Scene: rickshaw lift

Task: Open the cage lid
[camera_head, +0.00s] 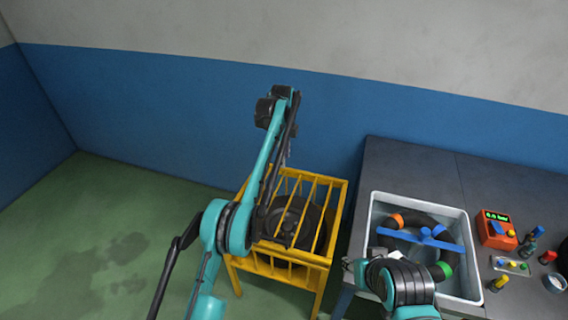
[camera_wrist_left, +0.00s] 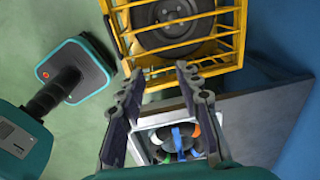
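The yellow cage (camera_head: 332,182) stands on the floor left of the workbench, with a black wheel (camera_head: 312,228) inside. Yellow bars lie across its top, so the lid looks down, though my left arm hides part of it. The cage (camera_wrist_left: 237,40) and wheel (camera_wrist_left: 172,24) also fill the top of the left wrist view. My left gripper (camera_wrist_left: 160,71) is open and empty there, its fingers spread wide and its tips by the cage's near edge in the picture; contact cannot be judged. My right gripper (camera_head: 352,266) is low beside the tray's near left corner, its fingers unclear.
The dark workbench (camera_head: 405,160) at right holds a white tray (camera_head: 462,222) with a black ring and a blue bar. An orange gauge box (camera_head: 496,229) and several small items sit beside it. The blue wall (camera_head: 180,110) is close behind the cage. Green floor is free at left.

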